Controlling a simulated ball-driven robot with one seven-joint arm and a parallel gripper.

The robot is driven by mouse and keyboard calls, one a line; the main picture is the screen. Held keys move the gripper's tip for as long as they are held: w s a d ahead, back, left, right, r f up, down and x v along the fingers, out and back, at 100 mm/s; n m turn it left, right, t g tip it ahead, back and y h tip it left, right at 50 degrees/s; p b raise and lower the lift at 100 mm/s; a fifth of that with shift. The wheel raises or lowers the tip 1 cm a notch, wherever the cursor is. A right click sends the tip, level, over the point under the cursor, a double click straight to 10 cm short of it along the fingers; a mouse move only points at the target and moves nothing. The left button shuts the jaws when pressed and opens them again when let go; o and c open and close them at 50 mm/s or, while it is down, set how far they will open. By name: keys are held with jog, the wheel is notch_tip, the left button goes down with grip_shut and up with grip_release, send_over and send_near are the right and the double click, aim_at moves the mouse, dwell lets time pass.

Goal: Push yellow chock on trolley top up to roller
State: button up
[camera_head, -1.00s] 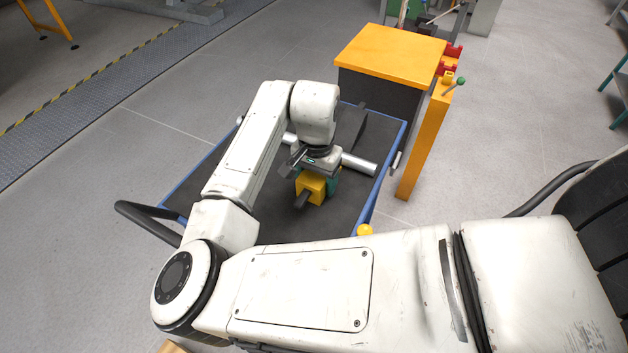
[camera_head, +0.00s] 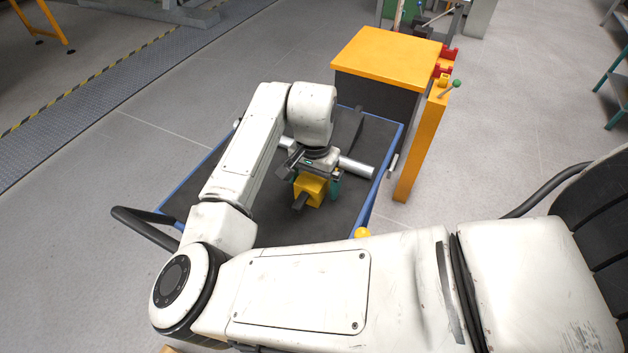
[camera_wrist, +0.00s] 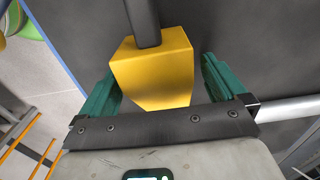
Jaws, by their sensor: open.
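The yellow chock (camera_head: 311,190) with a dark handle sits on the dark top of the blue-edged trolley (camera_head: 270,217). My gripper (camera_wrist: 158,78) is open, its green fingers on either side of the chock in the wrist view, where the chock (camera_wrist: 152,68) shows large between them. I see slim gaps at the fingers and cannot tell whether either touches. The silver roller (camera_head: 357,168) lies across the trolley beyond the chock, and its end shows at the right of the wrist view (camera_wrist: 292,108). My wrist hides the roller's middle and any gap to the chock.
An orange-topped cabinet (camera_head: 388,52) and an orange post (camera_head: 422,150) with a green-knobbed lever stand close behind the trolley's right side. A black trolley handle (camera_head: 145,226) sticks out at left. Floor at left is clear.

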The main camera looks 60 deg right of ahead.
aim_at(314, 177)
notch_tip(314, 177, up, 10)
jog(key=shift+r+p, duration=0.25)
jog(key=shift+p, duration=0.15)
dwell(0.6)
